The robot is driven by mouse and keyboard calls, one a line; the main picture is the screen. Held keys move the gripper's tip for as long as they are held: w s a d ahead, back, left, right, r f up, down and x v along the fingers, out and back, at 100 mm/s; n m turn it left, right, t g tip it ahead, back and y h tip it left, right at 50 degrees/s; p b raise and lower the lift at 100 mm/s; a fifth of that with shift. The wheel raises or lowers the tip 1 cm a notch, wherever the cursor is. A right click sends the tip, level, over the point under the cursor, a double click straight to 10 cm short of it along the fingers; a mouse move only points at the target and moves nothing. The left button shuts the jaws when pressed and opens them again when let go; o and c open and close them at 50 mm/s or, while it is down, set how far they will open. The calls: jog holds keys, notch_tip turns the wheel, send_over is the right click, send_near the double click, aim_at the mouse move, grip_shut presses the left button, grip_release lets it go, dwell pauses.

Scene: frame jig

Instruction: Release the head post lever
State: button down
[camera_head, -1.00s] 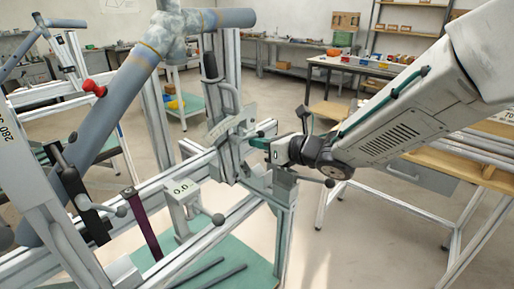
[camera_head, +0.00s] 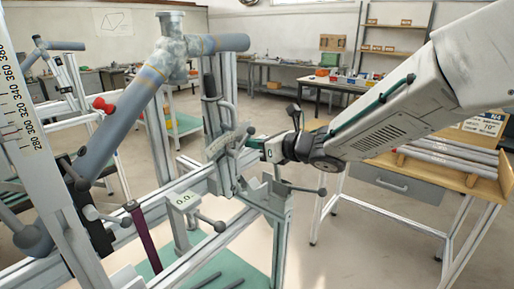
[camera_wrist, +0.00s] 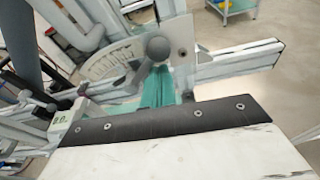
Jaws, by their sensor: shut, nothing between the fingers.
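The head post (camera_head: 213,122) of the frame jig stands upright at the centre, with a curved scale plate (camera_head: 222,146) on its side. In the wrist view, a lever's grey ball knob (camera_wrist: 158,47) sits just beyond my teal fingertips, in front of the scale plate (camera_wrist: 110,62). My gripper (camera_head: 253,143) is shut and empty, close to the right side of the post. The wrist view shows its fingers (camera_wrist: 157,88) pointing at the knob. I cannot tell whether they touch it.
A blue-grey bike frame (camera_head: 140,95) is in the jig at left. Another ball-ended lever (camera_head: 322,191) sticks out below my gripper, and one (camera_head: 220,226) is by the 0.0 display (camera_head: 182,198). A wooden bench (camera_head: 440,172) stands right, with open floor between.

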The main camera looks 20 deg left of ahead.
jog(key=shift+s+r, duration=0.15)
jog(key=shift+r, duration=0.2)
jog(key=shift+a+r, duration=0.1)
jog(key=shift+r, duration=0.1)
dwell(0.4)
